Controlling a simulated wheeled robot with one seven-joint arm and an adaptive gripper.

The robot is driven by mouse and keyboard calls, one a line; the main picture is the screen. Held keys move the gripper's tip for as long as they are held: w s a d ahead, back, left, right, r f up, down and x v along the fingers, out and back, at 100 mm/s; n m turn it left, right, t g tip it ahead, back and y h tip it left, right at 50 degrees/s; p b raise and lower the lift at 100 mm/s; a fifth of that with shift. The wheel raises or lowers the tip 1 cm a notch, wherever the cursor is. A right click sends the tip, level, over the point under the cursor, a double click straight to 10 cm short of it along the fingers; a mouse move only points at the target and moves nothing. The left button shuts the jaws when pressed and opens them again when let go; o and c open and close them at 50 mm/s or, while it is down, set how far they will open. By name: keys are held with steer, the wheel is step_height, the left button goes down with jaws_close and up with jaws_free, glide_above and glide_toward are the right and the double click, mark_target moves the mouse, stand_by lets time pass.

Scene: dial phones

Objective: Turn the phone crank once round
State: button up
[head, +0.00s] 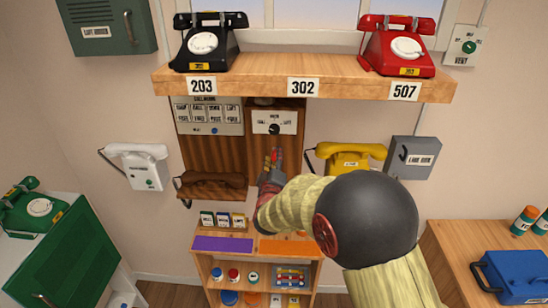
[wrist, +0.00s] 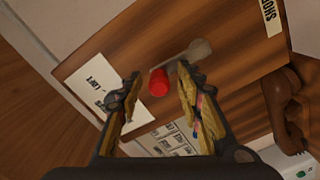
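The crank shows in the wrist view as a red knob (wrist: 159,82) with a pale grey arm (wrist: 192,52) on a brown wood panel. My gripper (wrist: 157,76) is open, and the red knob appears between its two fingertips with gaps on both sides. I cannot tell how far beyond the tips it is. In the head view, my gripper (head: 274,161) is in front of the wooden wall phone (head: 216,155), below its white plate with a black knob (head: 275,128). The crank is not clear there, partly behind my gripper. The brown handset (head: 212,184) hangs at lower left.
A wooden shelf (head: 300,75) with a black phone (head: 207,43) and a red phone (head: 400,46) juts out above. A yellow wall phone (head: 348,160) is close on the right. A small shelf unit (head: 258,256) stands below. A white wall phone (head: 143,167) hangs at left.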

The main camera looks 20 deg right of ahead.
steer(key=v, duration=0.6)
steer(key=shift+s+p, duration=0.3)
steer(key=shift+p, duration=0.05)
stand_by(0.3)
